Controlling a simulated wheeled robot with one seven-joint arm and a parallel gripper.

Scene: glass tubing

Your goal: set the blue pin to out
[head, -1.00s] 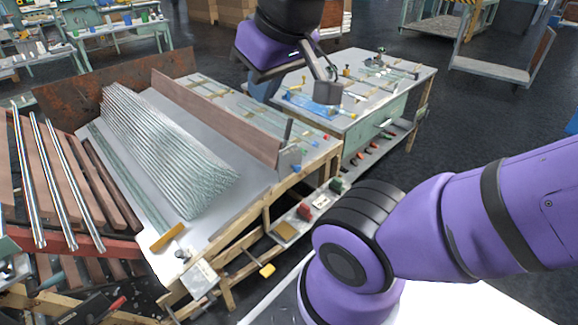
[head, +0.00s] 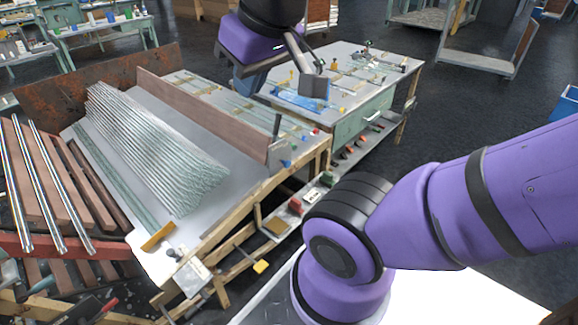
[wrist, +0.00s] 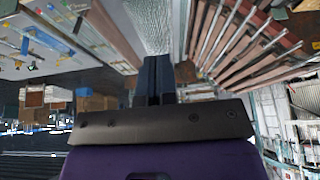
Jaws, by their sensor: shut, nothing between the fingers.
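A small blue piece (head: 286,163) shows on the grey block at the near end of the long wooden board; it may be the blue pin, but it is too small to tell its setting. A dark upright lever (head: 277,127) stands on the same block. My gripper (head: 242,99) hangs above and behind the board, over the work tables, apart from the blue piece. In the wrist view my gripper's dark fingers (wrist: 155,60) are together with nothing between them. I cannot make out the blue piece in the wrist view.
A stack of glass tubes (head: 150,150) lies on the sloped bench left of the wooden board (head: 200,112). A table with glassware and a blue tray (head: 297,100) stands behind. Metal rods (head: 40,185) lie on slats at far left. Open floor (head: 470,110) lies at right.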

